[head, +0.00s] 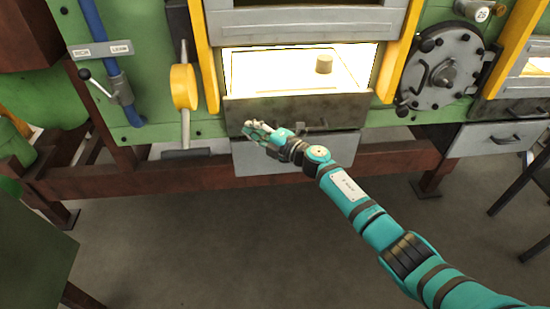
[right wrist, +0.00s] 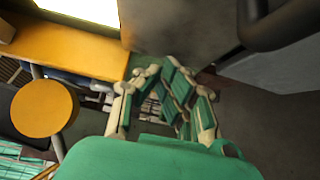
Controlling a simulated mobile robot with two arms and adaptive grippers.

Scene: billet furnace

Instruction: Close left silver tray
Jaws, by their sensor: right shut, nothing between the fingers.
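The left silver tray (head: 300,160) is the light grey drawer low in the middle of the furnace in the head view, under a darker grey front panel (head: 345,108). I cannot tell how far the tray stands out. My right gripper (head: 252,130) is shut and empty, in front of the left part of the dark panel and above the tray's left end. In the right wrist view its fingers (right wrist: 165,75) point toward the panel's edge (right wrist: 180,30), and a dark handle (right wrist: 268,22) shows at upper right. Contact cannot be told. My left gripper is not in view.
A bright chamber with a small cylindrical billet (head: 324,64) lies above the panel. A yellow round lever (head: 184,86) stands to the left, a grey round hatch (head: 440,72) to the right. Another silver tray (head: 495,137) is far right.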

